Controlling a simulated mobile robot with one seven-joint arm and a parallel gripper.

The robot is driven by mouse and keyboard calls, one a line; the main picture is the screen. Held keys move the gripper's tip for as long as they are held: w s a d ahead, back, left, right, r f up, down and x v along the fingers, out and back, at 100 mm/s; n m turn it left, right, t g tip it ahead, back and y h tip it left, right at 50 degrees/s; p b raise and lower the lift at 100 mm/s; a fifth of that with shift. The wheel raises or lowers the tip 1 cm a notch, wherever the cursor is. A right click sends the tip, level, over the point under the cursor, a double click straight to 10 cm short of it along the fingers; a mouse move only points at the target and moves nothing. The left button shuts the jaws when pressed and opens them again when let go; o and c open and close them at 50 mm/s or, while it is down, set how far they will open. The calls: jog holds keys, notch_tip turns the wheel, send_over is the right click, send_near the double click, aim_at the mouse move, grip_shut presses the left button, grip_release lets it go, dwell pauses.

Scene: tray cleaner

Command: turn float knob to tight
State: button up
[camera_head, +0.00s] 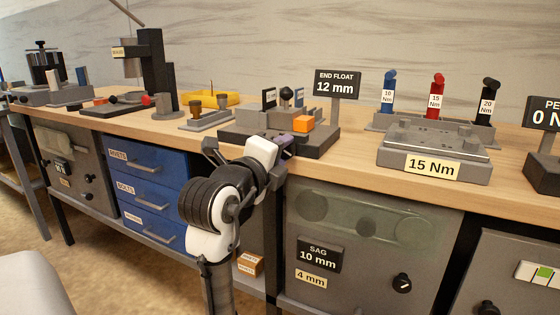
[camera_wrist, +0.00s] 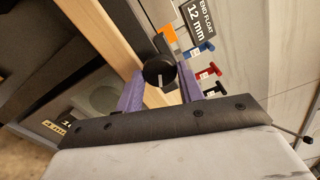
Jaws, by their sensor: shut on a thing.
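The float knob (camera_wrist: 158,70) is a round black knob with a white pointer line. It sits between the purple fingers of my gripper (camera_wrist: 160,88) in the wrist view. My gripper is shut on it. In the head view my gripper (camera_head: 285,145) is at the front of the dark end float fixture (camera_head: 318,145), and the knob is hidden there. The END FLOAT sign (camera_head: 338,83) reads 12 mm and also shows in the wrist view (camera_wrist: 201,18). I cannot read any setting label around the knob.
An orange block (camera_head: 303,123) sits on the fixture, close to my gripper. A grey 15 Nm fixture (camera_head: 433,153) stands right, with blue, red and black torque tools behind it. Blue drawers (camera_head: 150,168) and a SAG panel (camera_head: 372,235) lie below the wooden bench edge.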

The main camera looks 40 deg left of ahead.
jog(key=shift+m, duration=0.3)
dwell(0.4)
jog(key=o, duration=1)
jog(key=shift+s, duration=0.1)
jog(key=v, duration=1.3)
jog(key=shift+s+f, duration=0.1)
jog(key=shift+s, duration=0.2)
